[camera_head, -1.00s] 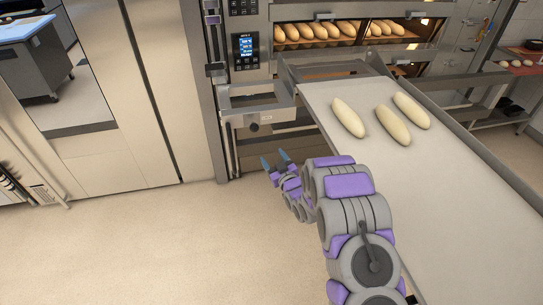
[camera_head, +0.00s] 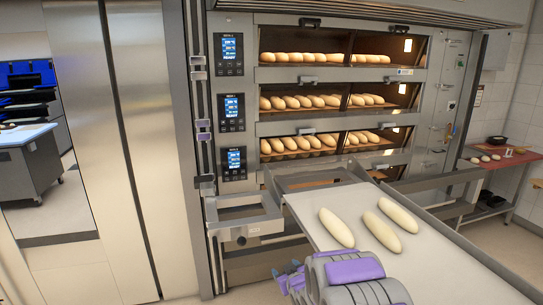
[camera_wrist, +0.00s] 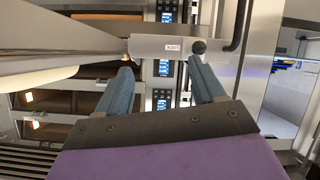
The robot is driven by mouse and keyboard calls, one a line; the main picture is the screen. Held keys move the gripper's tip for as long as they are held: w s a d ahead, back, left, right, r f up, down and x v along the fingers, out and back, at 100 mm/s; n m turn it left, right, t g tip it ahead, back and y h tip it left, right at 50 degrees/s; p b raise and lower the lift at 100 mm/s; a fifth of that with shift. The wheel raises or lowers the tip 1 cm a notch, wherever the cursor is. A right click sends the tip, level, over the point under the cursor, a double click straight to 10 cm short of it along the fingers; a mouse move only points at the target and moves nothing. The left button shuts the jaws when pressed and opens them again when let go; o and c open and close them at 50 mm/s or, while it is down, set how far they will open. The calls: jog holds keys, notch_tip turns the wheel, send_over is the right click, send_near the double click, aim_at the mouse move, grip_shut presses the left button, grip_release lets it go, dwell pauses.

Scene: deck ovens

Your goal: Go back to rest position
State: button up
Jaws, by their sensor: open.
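My gripper (camera_wrist: 162,85) is open and empty in the wrist view, its two blue-grey fingers apart. A grey metal frame with a black knob lies beyond the fingers. In the head view my gripper (camera_head: 284,272) is small at the bottom, left of the loader belt (camera_head: 440,262), with my arm behind it. Three pale dough loaves lie on the belt: a left one (camera_head: 336,228), a middle one (camera_head: 382,232) and a right one (camera_head: 398,215). My gripper is apart from them.
The deck oven (camera_head: 232,110) stands ahead with several loaves on each of its three lit decks. A metal side frame (camera_head: 245,222) juts out left of the belt. A red-topped table (camera_head: 510,160) is at the right. A cart (camera_head: 30,165) stands at the far left.

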jog(key=s+d+r+m+g+h, duration=0.2)
jog(key=s+d+r+g+h, duration=0.25)
jog(key=s, duration=0.45)
jog(key=s+d+r+m+g, duration=0.1)
jog(key=s+r+g, duration=0.1)
jog(key=s, duration=1.3)
jog(key=s+d+r+m+g, duration=0.1)
jog(key=s+d+r+g, duration=0.1)
jog(key=s, duration=1.3)
jog(key=s+d+r+m+g+y, duration=0.1)
jog(key=s+r+g, duration=0.3)
jog(key=s, duration=1.1)
jog(key=shift+d+r+m+g, duration=0.25)
jog(key=shift+d+m+g, duration=0.15)
jog(key=shift+g, duration=0.65)
jog(key=shift+c, duration=0.3)
